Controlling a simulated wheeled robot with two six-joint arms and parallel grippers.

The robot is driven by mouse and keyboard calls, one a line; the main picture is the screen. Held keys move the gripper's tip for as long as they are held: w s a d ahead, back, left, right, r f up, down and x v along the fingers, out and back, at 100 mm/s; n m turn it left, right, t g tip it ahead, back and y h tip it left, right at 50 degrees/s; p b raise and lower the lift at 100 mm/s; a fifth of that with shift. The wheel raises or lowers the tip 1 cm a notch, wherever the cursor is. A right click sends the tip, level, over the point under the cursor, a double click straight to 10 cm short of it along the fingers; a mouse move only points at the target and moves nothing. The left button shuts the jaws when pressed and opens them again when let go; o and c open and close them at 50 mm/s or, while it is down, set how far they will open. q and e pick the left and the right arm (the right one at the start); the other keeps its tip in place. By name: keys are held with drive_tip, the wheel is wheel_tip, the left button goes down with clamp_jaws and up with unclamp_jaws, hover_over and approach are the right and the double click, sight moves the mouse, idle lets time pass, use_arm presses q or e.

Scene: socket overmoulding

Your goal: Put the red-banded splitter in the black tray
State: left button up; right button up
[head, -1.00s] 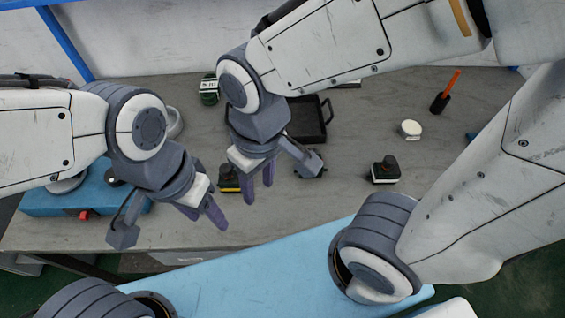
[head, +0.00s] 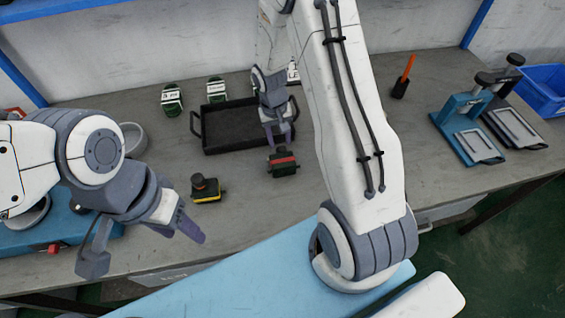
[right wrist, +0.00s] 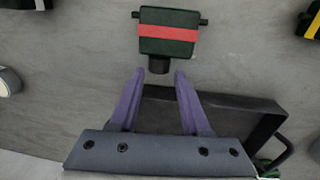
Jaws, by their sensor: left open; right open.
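The red-banded splitter (head: 283,162) is a small dark block with a red stripe. It sits on the grey table just in front of the black tray (head: 205,146), near the tray's right end. In the right wrist view the splitter (right wrist: 168,47) lies just beyond the fingertips, its dark round knob pointing at the gap between them. My right gripper (head: 281,138) is open and empty, at the tray's right end on the splitter's far side; its fingers (right wrist: 156,75) frame nothing. The tray's edge (right wrist: 235,101) shows under them. My left gripper (head: 190,228) is open and empty at the table's front left.
A yellow-banded splitter (head: 206,190) stands left of the red-banded one. Green-and-white items (head: 172,100) stand behind the tray. An orange-handled tool (head: 403,78), a blue fixture (head: 465,125) and a blue bin (head: 545,88) are to the right. My right arm hides part of the table.

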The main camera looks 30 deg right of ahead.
sight(282, 149)
drive_tip(key=f, duration=0.5)
drive_tip(key=shift+s+d+f+p, duration=0.15)
drive_tip(key=shift+d+f+p, duration=0.15)
drive_tip(key=shift+f+p, duration=0.1)
clamp_jaws()
